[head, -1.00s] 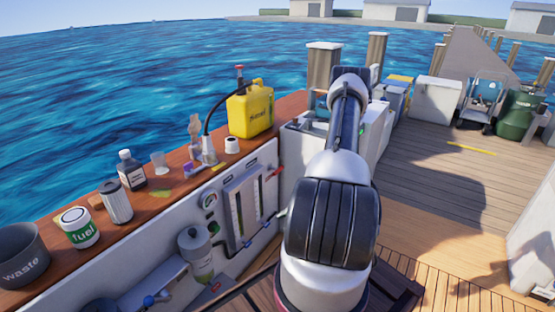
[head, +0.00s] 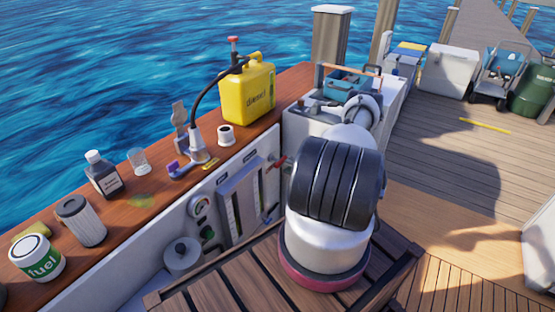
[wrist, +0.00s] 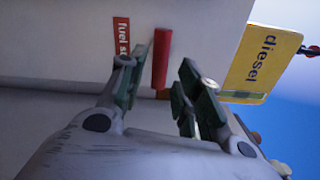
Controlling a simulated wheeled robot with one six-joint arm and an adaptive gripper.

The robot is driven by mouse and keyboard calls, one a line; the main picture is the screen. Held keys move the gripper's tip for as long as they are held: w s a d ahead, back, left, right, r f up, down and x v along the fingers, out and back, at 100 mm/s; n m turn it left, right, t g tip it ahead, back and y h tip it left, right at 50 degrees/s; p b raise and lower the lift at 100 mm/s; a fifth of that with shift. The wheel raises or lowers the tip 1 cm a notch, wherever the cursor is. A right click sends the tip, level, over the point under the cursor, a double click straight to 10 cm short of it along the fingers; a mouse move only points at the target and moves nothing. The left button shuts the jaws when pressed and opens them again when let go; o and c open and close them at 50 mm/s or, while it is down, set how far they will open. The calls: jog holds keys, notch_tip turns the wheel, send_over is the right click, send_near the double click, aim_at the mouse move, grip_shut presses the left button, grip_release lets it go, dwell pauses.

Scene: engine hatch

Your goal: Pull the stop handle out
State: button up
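A red bar-shaped handle (wrist: 161,58) shows in the wrist view against a pale wall, beside a red label (wrist: 121,38) reading "fuel s…", the rest hidden by a finger. In the head view a small red handle (head: 278,163) sticks out of the white panel, left of my arm. I cannot tell for certain whether this is the stop handle; no "stop" lettering is legible. My gripper (wrist: 160,84) is open, its two fingers apart and empty. The red bar appears between and beyond the fingertips, with no clear contact. In the head view my arm hides the gripper.
A yellow diesel can (head: 248,95) stands on the wooden ledge above the panel; it also shows in the wrist view (wrist: 262,62). A bottle (head: 102,175), a filter (head: 80,222) and a fuel tin (head: 37,258) line the ledge. Open deck lies right.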

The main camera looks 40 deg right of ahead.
aim_at(277, 160)
jog(key=x, duration=0.7)
jog(key=shift+w+a, duration=0.15)
jog(key=shift+w, duration=0.1)
